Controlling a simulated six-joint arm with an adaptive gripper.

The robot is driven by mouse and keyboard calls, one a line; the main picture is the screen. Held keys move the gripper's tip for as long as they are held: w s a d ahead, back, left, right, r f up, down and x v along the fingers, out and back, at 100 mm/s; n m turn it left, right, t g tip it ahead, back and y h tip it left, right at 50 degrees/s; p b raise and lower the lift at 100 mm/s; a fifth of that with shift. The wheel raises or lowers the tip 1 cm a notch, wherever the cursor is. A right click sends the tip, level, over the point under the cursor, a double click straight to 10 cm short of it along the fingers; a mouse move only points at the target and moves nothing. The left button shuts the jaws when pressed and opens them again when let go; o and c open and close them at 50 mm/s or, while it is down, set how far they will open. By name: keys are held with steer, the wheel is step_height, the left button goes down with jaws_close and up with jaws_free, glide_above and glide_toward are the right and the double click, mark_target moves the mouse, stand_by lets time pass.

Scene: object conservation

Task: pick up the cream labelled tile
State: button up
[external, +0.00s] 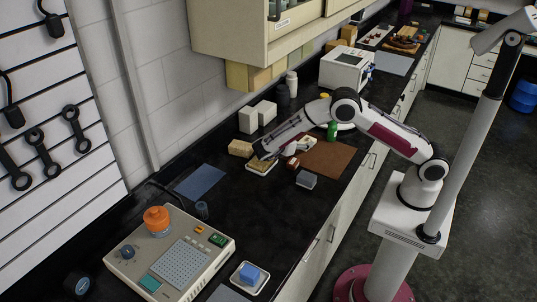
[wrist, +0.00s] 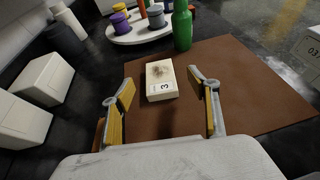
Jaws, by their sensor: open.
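The cream labelled tile (wrist: 154,92) lies on the brown mat (wrist: 222,62) in the wrist view. It is a pale block with a dark speckled patch on top and a white label reading "3". My gripper (wrist: 160,86) is open, with one yellow-padded finger to the left of the tile and one to the right. Gaps show on both sides and neither finger appears to touch it. In the external view my arm reaches over the counter to the left of the brown mat (external: 326,160), and the tile is hard to make out there.
A green bottle (wrist: 182,28) stands just beyond the tile, beside a round white tray (wrist: 124,36) of coloured pieces. White boxes (wrist: 42,78) stand on the left. The mat's right side is clear. A grey block (external: 306,180) sits near the counter's front edge.

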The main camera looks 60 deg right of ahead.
mark_target(309, 139)
steer(key=shift+x, duration=1.25)
steer(key=shift+d, duration=0.1)
steer(key=shift+f+x, duration=0.2)
steer(key=shift+x, duration=2.35)
steer(key=shift+w, duration=0.15)
steer(key=c, duration=1.4)
